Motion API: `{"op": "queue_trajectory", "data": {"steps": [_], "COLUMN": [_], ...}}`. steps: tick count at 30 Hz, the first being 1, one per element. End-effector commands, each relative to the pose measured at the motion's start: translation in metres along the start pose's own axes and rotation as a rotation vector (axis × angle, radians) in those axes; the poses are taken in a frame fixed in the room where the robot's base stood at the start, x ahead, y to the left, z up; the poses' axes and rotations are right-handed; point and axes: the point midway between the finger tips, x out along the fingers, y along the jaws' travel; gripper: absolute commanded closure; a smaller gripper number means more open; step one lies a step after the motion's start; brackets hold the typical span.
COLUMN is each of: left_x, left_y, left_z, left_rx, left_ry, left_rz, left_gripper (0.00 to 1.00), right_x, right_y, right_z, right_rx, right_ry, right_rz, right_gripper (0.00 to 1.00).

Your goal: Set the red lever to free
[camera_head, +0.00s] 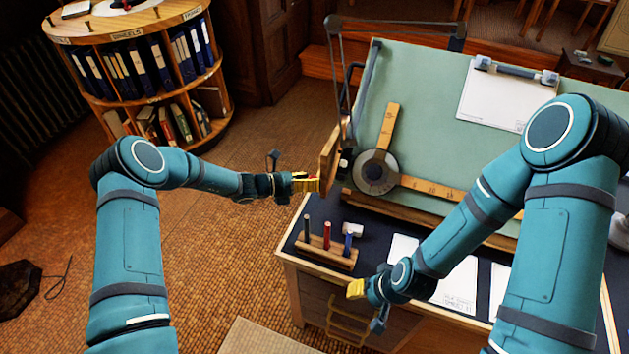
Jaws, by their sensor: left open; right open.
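The red lever is not clearly made out. A small red patch (308,177) shows at the yellow fingertips of my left gripper (312,183), and I cannot tell whether it is the lever. My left gripper is open, just left of the drafting board's wooden side piece (329,158); contact cannot be told. The green drafting board (425,110) is tilted and carries a drafting arm with a round grey head (375,172) and wooden rulers. My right gripper (356,289) is open, in front of the desk's near edge, apart from the board.
A wooden rack (327,254) holding black, red and blue upright pieces stands on the dark desk top (375,225). White sheets (457,287) lie to its right. A round bookcase (140,75) stands far left; floor between is clear.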

Motion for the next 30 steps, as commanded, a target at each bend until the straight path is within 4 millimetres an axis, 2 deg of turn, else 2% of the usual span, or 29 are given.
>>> {"op": "queue_trajectory", "data": {"steps": [9,15,19,28,29,30], "left_x": [-0.065,-0.093,-0.101,-0.103,-0.103,-0.103], "left_y": [0.000,-0.001,-0.002,-0.002,-0.002,-0.002], "left_z": [0.001,0.000,0.000,0.000,0.000,-0.002], "left_rx": [0.001,0.000,0.000,0.000,0.000,-0.007], "left_ry": [-0.001,0.001,0.001,0.001,0.001,-0.001], "left_rz": [0.001,-0.003,-0.004,-0.005,-0.005,-0.007], "left_gripper": [0.36,0.36,0.36,0.36,0.41,0.55], "right_x": [0.000,0.000,0.000,0.000,0.000,0.000], "right_y": [0.000,0.000,0.000,0.000,0.000,0.000], "right_z": [0.000,0.000,0.000,0.000,0.000,0.000], "right_rx": [0.000,0.000,0.000,0.000,0.000,0.000], "right_ry": [0.000,0.000,0.000,0.000,0.000,0.000], "right_rz": [0.000,0.000,0.000,0.000,0.000,0.000], "right_gripper": [0.53,0.53,0.53,0.53,0.53,0.53]}}
